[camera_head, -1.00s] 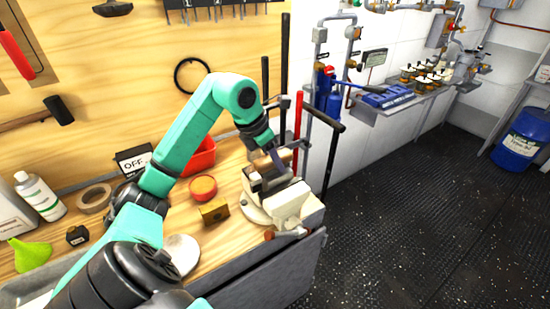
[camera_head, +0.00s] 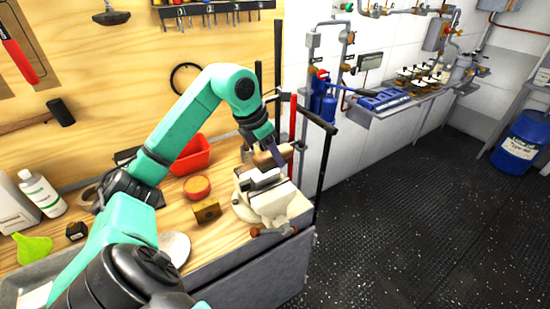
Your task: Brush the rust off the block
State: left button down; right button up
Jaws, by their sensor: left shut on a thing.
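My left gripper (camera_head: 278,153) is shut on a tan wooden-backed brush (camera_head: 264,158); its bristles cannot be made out. The gripper and brush are just above and behind the cream bench vise (camera_head: 262,208) at the right end of the bench. The vise jaws (camera_head: 259,180) show a grey metal top. A block between them cannot be clearly told apart, nor can any rust. A small brown block (camera_head: 207,212) with a dark spot on its face sits on the bench left of the vise. My right gripper is not in view.
On the wooden bench are a red bin (camera_head: 190,157), an orange round tin (camera_head: 197,187), a pale dish (camera_head: 174,248), a white bottle (camera_head: 40,193) and a green funnel (camera_head: 33,248). Upright bars, one red (camera_head: 292,133), stand behind the vise.

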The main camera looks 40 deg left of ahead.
pick_arm(q)
jog(key=shift+r, duration=0.65)
jog(key=shift+p+v, duration=0.75)
jog(key=shift+v, duration=0.05)
jog(key=shift+w+d+r+p, duration=0.2)
jog(key=shift+r+p, duration=0.25)
jog(key=shift+r, duration=0.4)
